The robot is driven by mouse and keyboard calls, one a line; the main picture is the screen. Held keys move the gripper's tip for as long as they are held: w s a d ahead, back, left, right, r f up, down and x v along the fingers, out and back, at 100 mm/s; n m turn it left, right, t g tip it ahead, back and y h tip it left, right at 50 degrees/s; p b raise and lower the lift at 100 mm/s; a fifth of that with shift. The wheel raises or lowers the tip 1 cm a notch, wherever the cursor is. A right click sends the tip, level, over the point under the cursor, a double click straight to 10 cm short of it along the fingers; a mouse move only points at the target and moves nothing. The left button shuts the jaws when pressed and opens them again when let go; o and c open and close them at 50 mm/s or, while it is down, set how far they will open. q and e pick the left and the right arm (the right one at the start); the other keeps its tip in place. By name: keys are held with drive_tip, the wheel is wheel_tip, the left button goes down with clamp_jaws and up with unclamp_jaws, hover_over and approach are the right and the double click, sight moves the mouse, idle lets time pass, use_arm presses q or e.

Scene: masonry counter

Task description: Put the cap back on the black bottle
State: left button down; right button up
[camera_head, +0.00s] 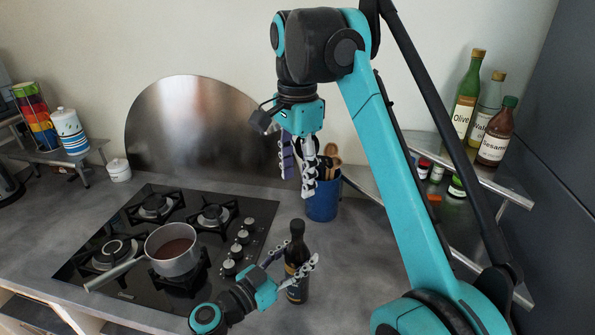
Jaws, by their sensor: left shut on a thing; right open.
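The black bottle (297,251) stands upright on the counter near its front edge, right of the cooktop. My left gripper (293,262) is shut around the bottle's body, one finger on each side. The bottle's top is small and dark, and I cannot tell whether a cap is on it. I cannot make out a loose cap anywhere. My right gripper (297,178) is open and points down above the counter, higher than the bottle and in front of the blue utensil holder. I see nothing between its fingers.
A saucepan (172,250) sits on the cooktop (212,267), handle toward the front left. The blue utensil holder (322,206) stands behind the bottle. A corner shelf (473,170) at right holds several bottles and jars. Grey counter around the bottle is clear.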

drive_tip(key=shift+r, duration=0.4)
use_arm(q)
drive_tip(key=c, duration=0.6)
unclamp_jaws()
drive_tip(key=v, duration=1.2)
